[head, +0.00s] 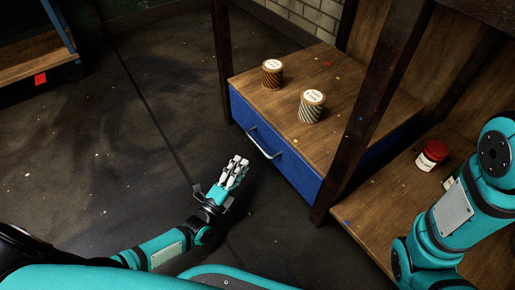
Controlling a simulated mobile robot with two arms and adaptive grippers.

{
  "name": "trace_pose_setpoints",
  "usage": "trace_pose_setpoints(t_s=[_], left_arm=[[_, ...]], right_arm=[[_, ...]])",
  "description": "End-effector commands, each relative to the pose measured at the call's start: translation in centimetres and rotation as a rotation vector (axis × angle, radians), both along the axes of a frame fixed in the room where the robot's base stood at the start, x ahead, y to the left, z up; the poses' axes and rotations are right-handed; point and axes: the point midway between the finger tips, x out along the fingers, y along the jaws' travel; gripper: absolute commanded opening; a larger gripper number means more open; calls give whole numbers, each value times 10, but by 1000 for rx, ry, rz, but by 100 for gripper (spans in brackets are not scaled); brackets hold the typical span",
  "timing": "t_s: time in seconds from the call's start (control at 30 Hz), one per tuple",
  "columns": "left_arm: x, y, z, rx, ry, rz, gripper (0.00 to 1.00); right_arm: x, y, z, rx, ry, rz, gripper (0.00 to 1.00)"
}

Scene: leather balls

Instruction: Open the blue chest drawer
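The blue chest drawer (280,150) sits under a wooden top, its front facing left toward me. It looks closed, its front flush with the frame. A curved metal handle (263,145) is fixed on its front. My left gripper (236,167) is just left of and below the handle in the picture, apart from it, with nothing visible between its fingers. Its fingers are close together and small here, so I cannot tell how far they are open. My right gripper is out of view; only the teal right arm shows at the right.
Two striped cans, one brown (272,74) and one pale (311,107), stand on the wooden top (330,75). A red-lidded jar (431,155) stands on the lower wooden surface at right. A dark post (375,100) rises beside the drawer. The floor (110,150) at left is clear.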

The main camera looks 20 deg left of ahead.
Motion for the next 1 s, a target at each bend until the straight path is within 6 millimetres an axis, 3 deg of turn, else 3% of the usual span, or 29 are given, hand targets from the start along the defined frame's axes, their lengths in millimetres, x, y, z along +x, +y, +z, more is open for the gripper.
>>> trace_pose_setpoints(t_s=[0.03,0.2,0.4,0.6,0.87,1.0], left_arm=[[12,-4,-2,-2,-5,-3,36],[47,-13,4,-2,-5,-1,36],[76,-21,11,-2,-3,0,36],[89,-24,16,-1,0,0,36],[90,-25,17,-1,1,0,36],[90,-25,17,-1,0,0,21]], right_arm=[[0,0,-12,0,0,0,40],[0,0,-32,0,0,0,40],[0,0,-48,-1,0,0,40],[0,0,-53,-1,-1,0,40],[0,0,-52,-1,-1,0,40],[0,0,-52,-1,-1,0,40]])
